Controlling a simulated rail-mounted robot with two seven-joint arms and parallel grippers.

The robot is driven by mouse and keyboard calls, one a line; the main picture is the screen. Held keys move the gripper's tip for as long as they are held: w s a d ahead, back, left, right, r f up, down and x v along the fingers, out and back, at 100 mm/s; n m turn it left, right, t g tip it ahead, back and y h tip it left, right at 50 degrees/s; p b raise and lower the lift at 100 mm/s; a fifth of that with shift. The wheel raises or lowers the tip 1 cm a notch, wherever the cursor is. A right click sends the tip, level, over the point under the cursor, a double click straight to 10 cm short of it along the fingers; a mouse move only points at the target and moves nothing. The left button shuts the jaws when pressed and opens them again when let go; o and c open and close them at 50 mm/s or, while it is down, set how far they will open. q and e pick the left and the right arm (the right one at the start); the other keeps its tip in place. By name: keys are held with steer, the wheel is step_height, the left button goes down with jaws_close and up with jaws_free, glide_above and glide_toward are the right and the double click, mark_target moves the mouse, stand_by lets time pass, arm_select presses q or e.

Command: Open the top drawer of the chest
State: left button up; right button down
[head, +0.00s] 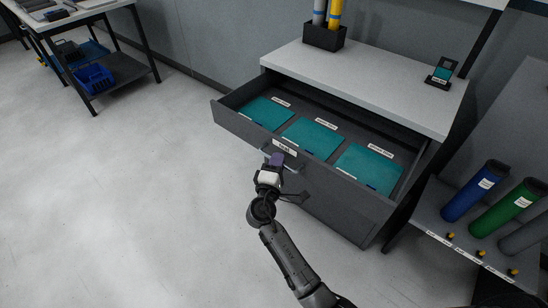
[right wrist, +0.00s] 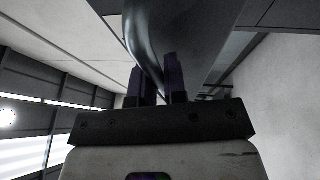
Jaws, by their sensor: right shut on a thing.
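The dark grey chest (head: 335,213) stands at the right of the head view under a light top. Its top drawer (head: 228,118) is pulled well out, and several teal sheets lie inside it. My right gripper (head: 275,160) is at the middle of the drawer front, at the handle (head: 296,167). In the right wrist view my right gripper (right wrist: 159,82) has its two purple fingers on either side of the curved handle bar (right wrist: 142,42), shut on it. My left gripper does not show.
A holder (head: 323,37) with rolls and a small teal device (head: 442,73) stand on the chest top. Blue, green and grey rolls (head: 512,207) lie on a rack at the right. A table with blue bins (head: 94,77) is at the far left. The floor between is clear.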

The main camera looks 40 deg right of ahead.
stand_by(0.3)
steer(key=c, duration=1.2)
jaws_free()
steer(key=shift+s+a, duration=0.1)
steer(key=shift+a, duration=0.05)
steer(key=p+v, duration=0.1)
steer(key=v, duration=1.2)
steer(key=shift+s+a+p, duration=0.15)
steer(key=shift+a+p, duration=0.05)
steer(key=shift+p, duration=0.2)
